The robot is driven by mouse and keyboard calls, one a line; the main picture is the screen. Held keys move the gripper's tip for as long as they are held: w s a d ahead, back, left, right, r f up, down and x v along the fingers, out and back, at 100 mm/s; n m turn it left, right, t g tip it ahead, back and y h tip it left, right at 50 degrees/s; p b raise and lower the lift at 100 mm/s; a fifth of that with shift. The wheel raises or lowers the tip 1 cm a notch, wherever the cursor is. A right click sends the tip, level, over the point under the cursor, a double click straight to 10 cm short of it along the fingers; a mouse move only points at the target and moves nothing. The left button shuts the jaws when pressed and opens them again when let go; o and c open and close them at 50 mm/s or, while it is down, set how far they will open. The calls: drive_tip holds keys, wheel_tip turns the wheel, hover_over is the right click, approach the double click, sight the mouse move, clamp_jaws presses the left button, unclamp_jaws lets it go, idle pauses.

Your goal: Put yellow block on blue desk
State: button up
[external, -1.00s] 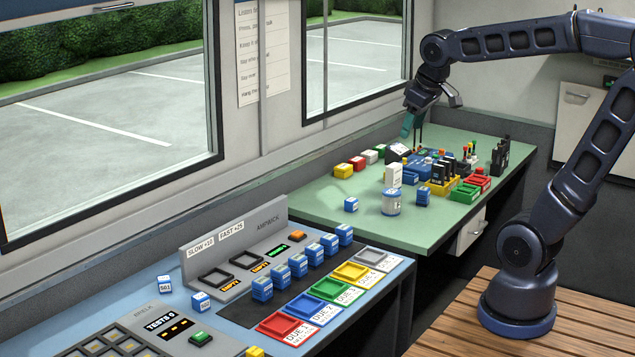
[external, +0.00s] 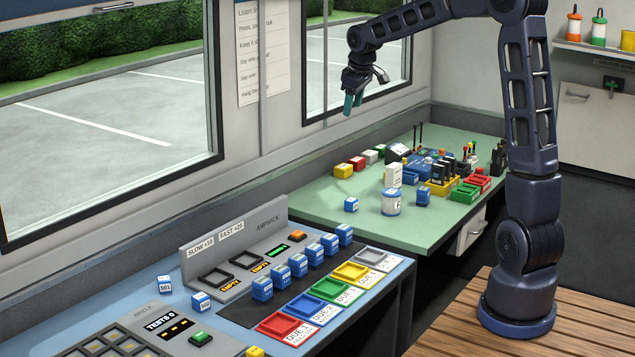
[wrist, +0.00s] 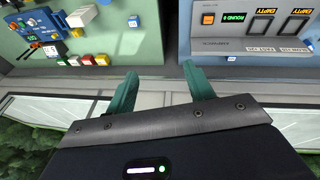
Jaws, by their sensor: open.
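The yellow block (external: 343,170) sits on the green desk (external: 330,205), at the left end of a short row of small blocks by the wall. It also shows in the wrist view (wrist: 101,59), left of my fingers. The blue desk (external: 130,315) is at the lower left of the external view, nearer the camera. My gripper (external: 353,105) is high in front of the window, above the back edge of the green desk. Its teal fingers are apart and empty in the wrist view (wrist: 160,76), pointing toward the gap between the desks.
Red, white and green blocks stand beside the yellow one. A white-and-blue canister (external: 391,203) and blue blocks stand nearby. The blue desk bears a grey panel (external: 235,240), a row of blue blocks and coloured trays (external: 333,288). A gap separates the desks.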

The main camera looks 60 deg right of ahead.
drive_tip(key=w+d+f, duration=0.4)
drive_tip(key=d, duration=0.3)
drive_tip(key=w+d+f+y, duration=0.1)
drive_tip(key=w+d+f, duration=0.2)
drive_tip(key=d+f, duration=0.35)
drive_tip(key=w+d+f, duration=0.2)
drive_tip(key=w+d, duration=0.2)
drive_tip(key=d, duration=0.5)
drive_tip(key=s+d+f+m+t, duration=0.1)
drive_tip(key=d+f, duration=0.7)
drive_tip(key=d, duration=0.4)
drive_tip(key=s+d+f+m+t, duration=0.1)
drive_tip(key=d+f, duration=0.8)
drive_tip(key=d, duration=0.2)
drive_tip(key=shift+g+y, duration=0.3)
drive_tip(key=x, duration=1)
drive_tip(key=shift+d, duration=0.15)
clamp_jaws()
wheel_tip(320, 180, up, 20)
